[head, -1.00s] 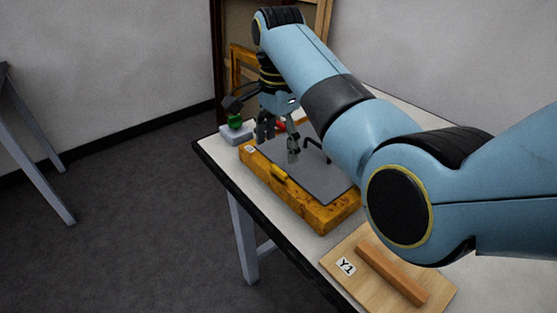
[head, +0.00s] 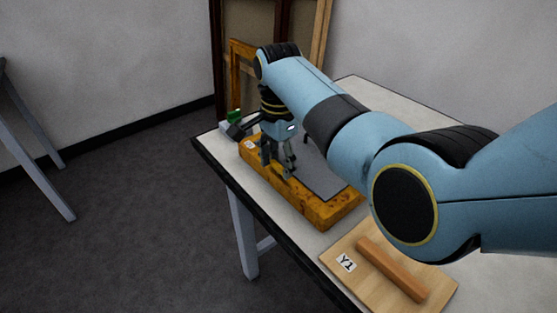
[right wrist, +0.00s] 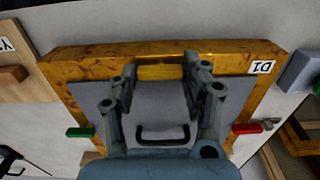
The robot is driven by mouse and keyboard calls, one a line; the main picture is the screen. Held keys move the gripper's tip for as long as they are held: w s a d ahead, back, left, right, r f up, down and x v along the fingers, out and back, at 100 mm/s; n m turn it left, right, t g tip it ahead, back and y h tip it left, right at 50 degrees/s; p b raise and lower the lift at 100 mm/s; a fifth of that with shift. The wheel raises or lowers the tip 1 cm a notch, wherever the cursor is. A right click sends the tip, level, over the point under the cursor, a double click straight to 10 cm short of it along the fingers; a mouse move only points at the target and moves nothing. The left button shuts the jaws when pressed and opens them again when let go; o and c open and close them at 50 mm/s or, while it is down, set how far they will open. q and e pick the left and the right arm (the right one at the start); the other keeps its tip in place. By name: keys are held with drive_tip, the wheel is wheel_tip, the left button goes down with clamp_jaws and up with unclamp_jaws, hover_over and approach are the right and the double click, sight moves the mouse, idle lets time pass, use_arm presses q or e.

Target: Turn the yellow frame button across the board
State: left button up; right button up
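The yellow button (right wrist: 162,72) is a short bar at the edge of the amber frame (right wrist: 85,62), lying along that side and over the edge of the grey board (right wrist: 160,105). In the head view the frame (head: 318,212) and board (head: 322,178) lie on the table; my right gripper mostly hides the button. My right gripper (right wrist: 160,68) is open, with one finger at each end of the button, close to it; I cannot tell whether they touch it. It also shows in the head view (head: 279,172), pointing down. My left gripper is not in view.
A black handle (right wrist: 163,136) stands on the board. A green piece (right wrist: 80,132) and a red piece (right wrist: 245,128) lie on either side. A wooden plate marked Y1 (head: 340,245) with a bar lies at the table's near end. Frames lean behind.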

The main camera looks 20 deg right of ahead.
drive_tip(key=c, duration=0.4)
drive_tip(key=shift+o, duration=0.2)
drive_tip(key=n+p, duration=0.3)
drive_tip(key=shift+r+n, duration=0.2)
drive_tip(key=shift+n, duration=0.1)
drive_tip(key=n+p, duration=0.2)
drive_tip(key=n, duration=0.1)
drive_tip(key=shift+n, duration=0.3)
drive_tip(key=n+p, duration=0.2)
drive_tip(key=n, duration=0.3)
drive_tip(key=shift+f, duration=0.1)
drive_tip(key=n+p, duration=0.1)
drive_tip(key=n, duration=0.4)
drive_tip(key=shift+n, duration=0.3)
